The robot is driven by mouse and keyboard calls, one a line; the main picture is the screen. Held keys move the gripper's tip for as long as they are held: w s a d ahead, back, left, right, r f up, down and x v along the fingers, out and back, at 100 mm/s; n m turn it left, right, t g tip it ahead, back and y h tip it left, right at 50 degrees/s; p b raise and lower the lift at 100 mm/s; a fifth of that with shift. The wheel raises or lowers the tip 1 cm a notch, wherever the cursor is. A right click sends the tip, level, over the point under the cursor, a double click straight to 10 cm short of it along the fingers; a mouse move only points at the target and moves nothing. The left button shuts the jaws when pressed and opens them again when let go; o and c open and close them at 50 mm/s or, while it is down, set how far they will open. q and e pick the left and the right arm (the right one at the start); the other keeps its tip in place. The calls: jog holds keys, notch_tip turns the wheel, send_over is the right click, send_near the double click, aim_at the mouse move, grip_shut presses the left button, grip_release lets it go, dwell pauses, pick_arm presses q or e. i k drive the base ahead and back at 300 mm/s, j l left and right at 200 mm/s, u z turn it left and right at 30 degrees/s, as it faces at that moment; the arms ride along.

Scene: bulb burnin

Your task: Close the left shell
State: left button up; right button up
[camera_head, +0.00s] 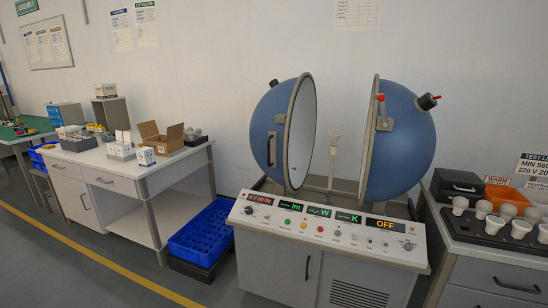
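The left shell (268,128) is a blue half-sphere with a grey rim and a pale inside, standing on the left of the test bench. A dark upright handle (271,149) is on its outer side. The right shell (405,143) is a matching blue half-sphere with a red-knobbed latch (381,98) at its rim. The two shells stand apart with a wide gap. A thin post (332,160) stands between them and looks empty at its top. Neither of my grippers shows in the head view.
The control panel (325,229) in front has lit displays, one reading OFF. A white table (120,163) with boxes stands left, a blue crate (203,240) low beside it. A bench at right holds bulbs (484,209) and an orange bin (507,197). The floor at front left is clear.

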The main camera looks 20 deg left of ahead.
aim_at(283, 126)
jog(key=i+j, duration=0.25)
jog(key=j, duration=0.15)
jog(key=i+j+z, duration=0.1)
jog(key=i+j, duration=0.45)
jog(key=j, duration=0.25)
jog(key=i+j+z, duration=0.15)
jog(key=j, duration=0.25)
jog(key=i+j, duration=0.3)
jog(key=j, duration=0.15)
